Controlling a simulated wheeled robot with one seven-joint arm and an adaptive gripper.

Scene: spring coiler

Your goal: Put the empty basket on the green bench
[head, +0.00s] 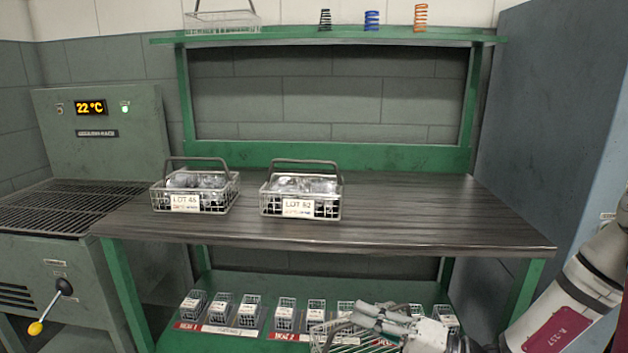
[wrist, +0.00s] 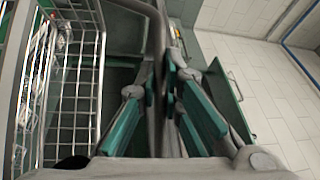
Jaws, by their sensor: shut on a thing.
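My gripper (head: 385,322) is at the bottom of the head view, in front of the bench's lower shelf. In the wrist view its teal-padded fingers (wrist: 168,105) are shut on the grey handle bar of a wire basket (wrist: 82,100). The basket hangs to the left there; a corner of its wire shows in the head view (head: 345,346), mostly cut off. The part of its inside that shows looks bare. The green bench (head: 420,215) has a dark wooden top, and my gripper is below and in front of its front edge.
Two filled baskets, one labelled LOT 52 (head: 300,208) and another (head: 186,203), stand on the bench's left and middle; its right side is clear. Small baskets (head: 220,308) line the lower shelf. A wire basket (head: 222,22) and springs (head: 371,20) sit on the upper shelf.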

